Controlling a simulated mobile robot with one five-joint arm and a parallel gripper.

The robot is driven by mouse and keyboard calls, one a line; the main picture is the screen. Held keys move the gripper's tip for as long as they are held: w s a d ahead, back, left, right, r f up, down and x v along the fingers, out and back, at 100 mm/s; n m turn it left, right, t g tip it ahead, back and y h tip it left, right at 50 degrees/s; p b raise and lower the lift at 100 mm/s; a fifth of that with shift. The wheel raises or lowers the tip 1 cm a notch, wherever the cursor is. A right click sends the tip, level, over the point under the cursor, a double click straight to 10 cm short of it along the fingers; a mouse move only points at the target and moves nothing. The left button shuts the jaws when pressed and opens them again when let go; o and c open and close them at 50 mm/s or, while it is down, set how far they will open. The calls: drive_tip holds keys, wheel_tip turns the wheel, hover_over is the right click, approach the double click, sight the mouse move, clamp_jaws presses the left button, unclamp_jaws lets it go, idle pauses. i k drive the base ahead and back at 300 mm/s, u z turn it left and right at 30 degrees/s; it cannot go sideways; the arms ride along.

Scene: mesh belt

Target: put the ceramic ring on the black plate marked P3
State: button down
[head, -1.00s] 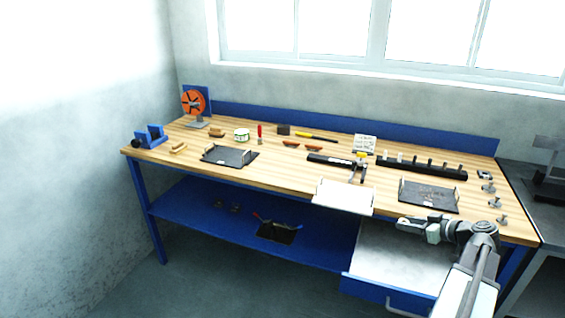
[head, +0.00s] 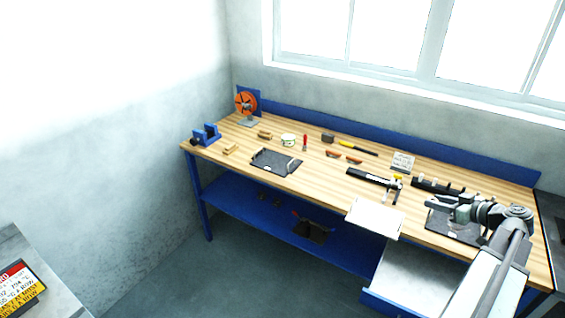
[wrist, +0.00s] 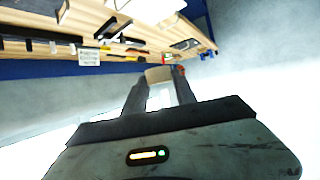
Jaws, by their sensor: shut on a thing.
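My gripper (wrist: 160,92) is shut on a tan, pale piece (wrist: 158,75) between its fingertips in the wrist view. It looks like the ceramic ring, but its hole does not show. In the head view my gripper (head: 436,204) reaches in from the right, in front of the right black plate (head: 452,230), and hides part of it. What it holds is too small to make out there. Another black plate (head: 276,162) with upright handles lies on the left half of the bench. Small labels on the plates are too small to read, so I cannot tell which is P3.
A white tray (head: 374,219) juts over the bench's front edge, above an open drawer (head: 408,272). A black bar tool (head: 374,178) and a black rack (head: 438,187) stand behind. An orange reel (head: 246,103) is at the far left. A sign (head: 18,288) lies on a grey surface lower left.

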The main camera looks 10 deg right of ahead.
sight(270, 161)
drive_tip(key=u, duration=0.95)
drive_tip(key=i, duration=3.5)
drive_tip(key=z, duration=0.1)
